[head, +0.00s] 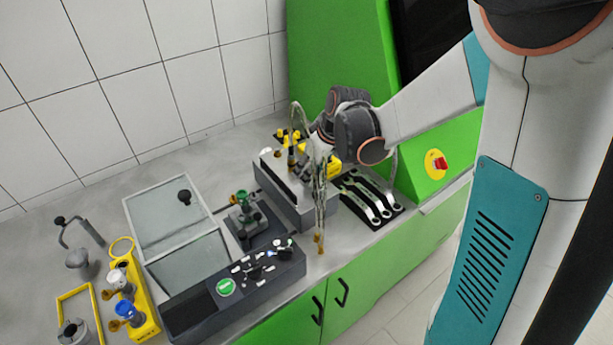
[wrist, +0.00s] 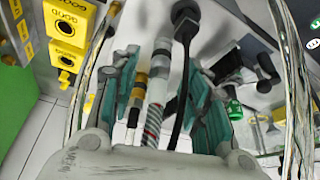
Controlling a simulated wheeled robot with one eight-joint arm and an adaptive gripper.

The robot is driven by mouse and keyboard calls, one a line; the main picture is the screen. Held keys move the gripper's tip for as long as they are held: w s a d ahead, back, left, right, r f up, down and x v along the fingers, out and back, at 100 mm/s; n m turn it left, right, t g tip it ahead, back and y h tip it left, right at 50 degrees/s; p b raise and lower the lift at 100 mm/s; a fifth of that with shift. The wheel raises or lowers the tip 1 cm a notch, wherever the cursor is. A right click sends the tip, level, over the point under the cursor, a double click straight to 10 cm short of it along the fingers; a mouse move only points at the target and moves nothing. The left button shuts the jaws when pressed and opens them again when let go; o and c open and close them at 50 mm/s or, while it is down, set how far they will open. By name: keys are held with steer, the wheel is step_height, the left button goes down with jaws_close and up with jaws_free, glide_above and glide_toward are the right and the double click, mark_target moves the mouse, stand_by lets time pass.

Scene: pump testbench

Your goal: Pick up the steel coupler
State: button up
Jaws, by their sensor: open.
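My gripper (wrist: 160,78) is open, with teal pads on both fingers. Between and beyond the fingers, the wrist view shows two slim upright fittings. The other is pale metal with dark bands (wrist: 158,85) and a red-and-white striped lower part. I cannot tell for sure which is the steel coupler, or whether either touches a pad. In the head view my gripper (head: 310,158) is over the grey block (head: 283,198) on the bench, and the fittings there are largely hidden by it and the hanging cables.
Yellow blocks marked GOOD (wrist: 68,28) stand left in the wrist view. In the head view, wrenches (head: 372,200) lie right of the block; a dark test unit (head: 235,290) and glass-lidded box (head: 172,222) stand left.

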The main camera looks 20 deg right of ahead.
steer(key=shift+x, duration=1.2)
jaws_close()
steer(key=shift+r, duration=0.1)
